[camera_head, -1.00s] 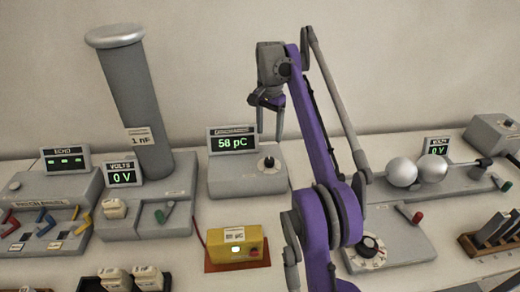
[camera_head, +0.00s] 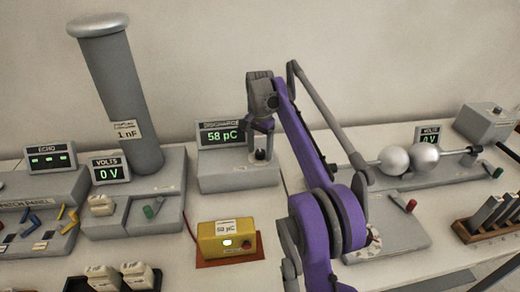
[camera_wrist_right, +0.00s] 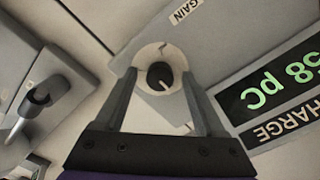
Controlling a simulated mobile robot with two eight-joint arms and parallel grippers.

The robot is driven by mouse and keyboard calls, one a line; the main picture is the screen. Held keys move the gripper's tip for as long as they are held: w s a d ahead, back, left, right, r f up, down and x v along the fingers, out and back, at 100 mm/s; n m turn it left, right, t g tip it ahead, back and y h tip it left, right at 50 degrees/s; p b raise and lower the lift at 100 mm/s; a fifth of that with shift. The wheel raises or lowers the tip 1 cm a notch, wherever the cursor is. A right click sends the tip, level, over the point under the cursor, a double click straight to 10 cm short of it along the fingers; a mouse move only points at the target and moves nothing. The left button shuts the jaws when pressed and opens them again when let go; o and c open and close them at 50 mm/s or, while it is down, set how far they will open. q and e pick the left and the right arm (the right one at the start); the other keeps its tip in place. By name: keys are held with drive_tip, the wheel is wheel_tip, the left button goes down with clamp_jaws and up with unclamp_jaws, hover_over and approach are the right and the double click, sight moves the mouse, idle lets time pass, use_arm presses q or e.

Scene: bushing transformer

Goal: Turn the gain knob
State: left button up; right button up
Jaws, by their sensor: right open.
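The gain knob (camera_wrist_right: 160,76) is a small black knob with a light pointer line on a pale round dial, beside a GAIN label (camera_wrist_right: 186,11) in the right wrist view. It sits on the grey discharge unit (camera_head: 222,181), whose display (camera_head: 222,135) reads 58 pC. My right gripper (camera_head: 261,150) is open, with its fingers around the knob's place in the head view. In the wrist view the fingers (camera_wrist_right: 160,90) stand on either side of the knob, apart from it. The knob is mostly hidden by the gripper in the head view. My left gripper is not in view.
A yellow box (camera_head: 230,241) labelled 50 pC stands in front of the unit. A tall grey column (camera_head: 118,90) and a volts display (camera_head: 110,170) are to the left. Metal spheres (camera_head: 394,159) and a lever box are to the right.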

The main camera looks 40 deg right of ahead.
clamp_jaws()
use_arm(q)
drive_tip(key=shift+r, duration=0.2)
use_arm(e)
drive_tip(key=shift+n, duration=0.3)
drive_tip(key=n+p, duration=0.1)
drive_tip(key=n, duration=0.1)
drive_tip(key=shift+r+n+p, duration=0.15)
drive_tip(key=shift+n+p, duration=0.15)
drive_tip(key=n+p, duration=0.1)
drive_tip(key=n, duration=0.1)
drive_tip(key=shift+n, duration=0.3)
drive_tip(key=n+p, duration=0.1)
drive_tip(key=n, duration=0.2)
drive_tip(key=shift+d+n, duration=0.1)
drive_tip(key=shift+n, duration=0.2)
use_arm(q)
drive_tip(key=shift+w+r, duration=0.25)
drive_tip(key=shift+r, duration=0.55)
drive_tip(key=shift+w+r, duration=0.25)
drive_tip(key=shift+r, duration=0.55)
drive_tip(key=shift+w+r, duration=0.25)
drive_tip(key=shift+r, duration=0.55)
use_arm(e)
drive_tip(key=shift+s+n, duration=0.1)
drive_tip(key=shift+n, duration=1.3)
